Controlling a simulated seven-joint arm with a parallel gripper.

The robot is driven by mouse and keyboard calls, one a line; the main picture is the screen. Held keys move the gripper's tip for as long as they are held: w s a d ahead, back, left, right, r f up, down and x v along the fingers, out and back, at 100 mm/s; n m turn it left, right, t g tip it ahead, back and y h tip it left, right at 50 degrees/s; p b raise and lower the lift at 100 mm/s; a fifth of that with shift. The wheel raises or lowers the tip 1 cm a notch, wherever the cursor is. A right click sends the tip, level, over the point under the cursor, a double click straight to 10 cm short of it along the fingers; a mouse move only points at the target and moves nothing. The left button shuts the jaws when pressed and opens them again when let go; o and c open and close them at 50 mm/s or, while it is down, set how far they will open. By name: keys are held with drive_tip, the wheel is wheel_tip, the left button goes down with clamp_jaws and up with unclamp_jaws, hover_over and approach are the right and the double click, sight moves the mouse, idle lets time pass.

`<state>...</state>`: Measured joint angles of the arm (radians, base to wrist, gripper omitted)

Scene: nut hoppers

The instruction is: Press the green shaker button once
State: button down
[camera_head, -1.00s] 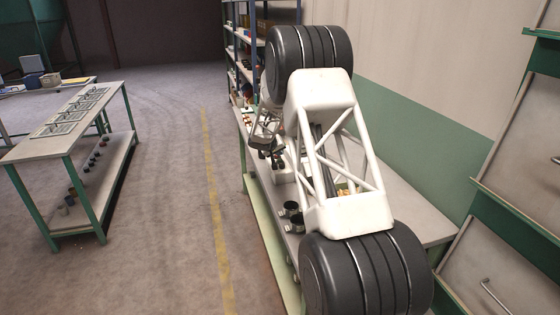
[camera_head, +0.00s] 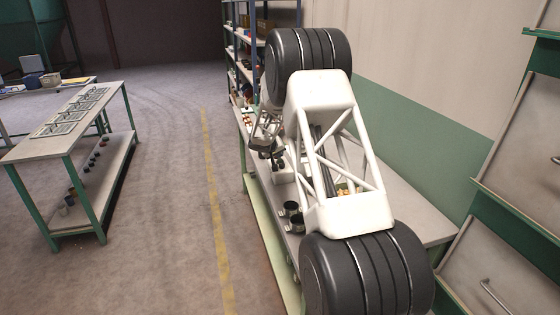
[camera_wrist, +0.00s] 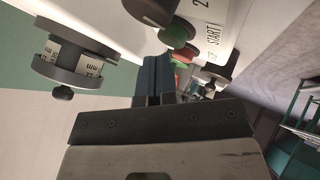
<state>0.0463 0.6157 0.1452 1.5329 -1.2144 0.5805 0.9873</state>
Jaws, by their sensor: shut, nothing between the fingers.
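The green button (camera_wrist: 178,33) shows in the wrist view on a white panel marked START (camera_wrist: 213,42). A red button (camera_wrist: 183,56) sits just below it in the picture. My gripper (camera_wrist: 154,62) is shut and empty, its fingertips left of and below the green button. A small gap shows in the picture; I cannot tell the distance in depth. In the head view my gripper (camera_head: 264,142) hangs over the far part of the bench, partly behind my arm. The green button cannot be made out there.
In the wrist view a dark knob (camera_wrist: 226,67) and a scaled dial marked mm (camera_wrist: 76,62) stick out close to the fingers. In the head view black cups (camera_head: 294,214) stand on the bench (camera_head: 412,212) near its left edge. Another table (camera_head: 50,148) stands left across clear floor.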

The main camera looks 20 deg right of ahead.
drive_tip(key=shift+f, duration=0.55)
idle(1.1)
drive_tip(key=shift+r, duration=0.9)
drive_tip(key=shift+r, duration=0.15)
drive_tip(key=shift+r, duration=2.4)
